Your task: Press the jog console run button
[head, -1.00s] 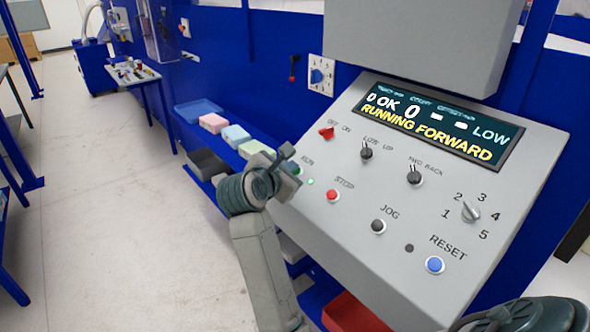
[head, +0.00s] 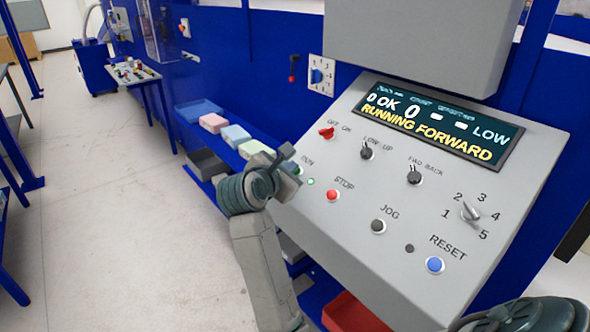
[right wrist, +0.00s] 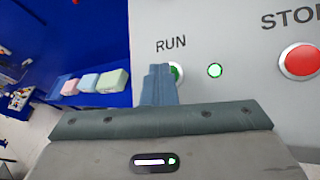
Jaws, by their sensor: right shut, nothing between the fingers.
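The grey jog console (head: 330,235) has a slanted face, with a display (head: 440,122) reading "RUNNING FORWARD". My right gripper (head: 289,163) is at the console's left edge, by the RUN label. In the right wrist view its shut, empty fingers (right wrist: 158,85) are in front of the green run button (right wrist: 178,72) and hide most of it. Whether they touch it, I cannot tell. A small green lamp (right wrist: 215,70) is lit to the right of the button; it also shows in the head view (head: 310,182). My left gripper is not in view.
The red STOP button (head: 332,195), dark JOG button (head: 378,226) and blue RESET button (head: 435,265) lie to the right. Above them are a red switch (head: 327,132) and several knobs. Coloured foam blocks (head: 237,134) rest on a blue shelf behind my gripper.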

